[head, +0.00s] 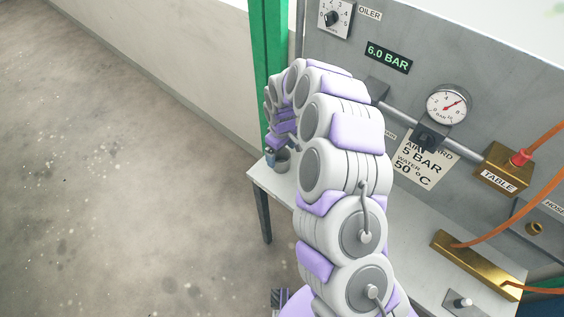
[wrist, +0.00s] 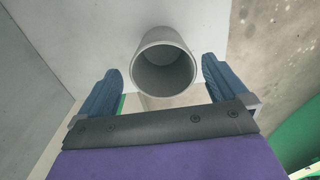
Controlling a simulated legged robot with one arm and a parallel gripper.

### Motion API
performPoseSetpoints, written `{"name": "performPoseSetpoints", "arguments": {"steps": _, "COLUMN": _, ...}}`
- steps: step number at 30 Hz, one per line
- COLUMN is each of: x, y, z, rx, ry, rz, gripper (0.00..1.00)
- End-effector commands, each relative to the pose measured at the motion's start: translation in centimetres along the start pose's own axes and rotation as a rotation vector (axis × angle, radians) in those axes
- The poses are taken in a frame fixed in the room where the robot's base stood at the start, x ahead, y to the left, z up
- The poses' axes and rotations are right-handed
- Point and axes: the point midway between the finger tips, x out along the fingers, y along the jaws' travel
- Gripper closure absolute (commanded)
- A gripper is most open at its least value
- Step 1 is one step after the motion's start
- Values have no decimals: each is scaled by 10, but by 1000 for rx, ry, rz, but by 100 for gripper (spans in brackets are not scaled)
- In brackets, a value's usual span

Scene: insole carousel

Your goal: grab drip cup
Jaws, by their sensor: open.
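The drip cup (head: 282,160) is a small grey round cup near the left end of the bench top, partly hidden by my arm in the head view. In the wrist view the cup (wrist: 164,62) shows its open mouth, just beyond and between my fingertips. My gripper (wrist: 160,85) is open, with one blue finger on each side of the cup. Gaps show between the fingers and the cup wall. In the head view my gripper (head: 274,152) is small and mostly hidden beside the cup.
The light bench top (head: 420,255) runs along a grey panel with a gauge (head: 447,104), a pipe and a brass TABLE block (head: 503,167). A brass bar (head: 474,265) and orange hoses lie right. A green post (head: 268,60) stands behind my arm. The floor left is clear.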

Motion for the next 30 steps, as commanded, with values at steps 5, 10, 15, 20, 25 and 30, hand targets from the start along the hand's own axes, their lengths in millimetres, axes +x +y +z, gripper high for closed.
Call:
{"name": "performPoseSetpoints", "arguments": {"steps": 5, "x": 18, "y": -1, "z": 2, "rx": 0, "ry": 0, "rz": -1, "gripper": 0}}
{"name": "performPoseSetpoints", "arguments": {"steps": 10, "x": 44, "y": 0, "z": 5, "rx": 0, "ry": 1, "rz": -3, "gripper": 0}}
{"name": "performPoseSetpoints", "arguments": {"steps": 15, "x": 51, "y": 1, "z": 6, "rx": 1, "ry": 1, "rz": -2, "gripper": 0}}
{"name": "performPoseSetpoints", "arguments": {"steps": 20, "x": 51, "y": 0, "z": 4, "rx": 1, "ry": 0, "rz": -1, "gripper": 2}}
{"name": "performPoseSetpoints", "arguments": {"steps": 25, "x": 51, "y": -1, "z": 3, "rx": 1, "ry": -1, "rz": 0, "gripper": 18}}
{"name": "performPoseSetpoints", "arguments": {"steps": 30, "x": 51, "y": -1, "z": 4, "rx": 1, "ry": 0, "rz": 0, "gripper": 34}}
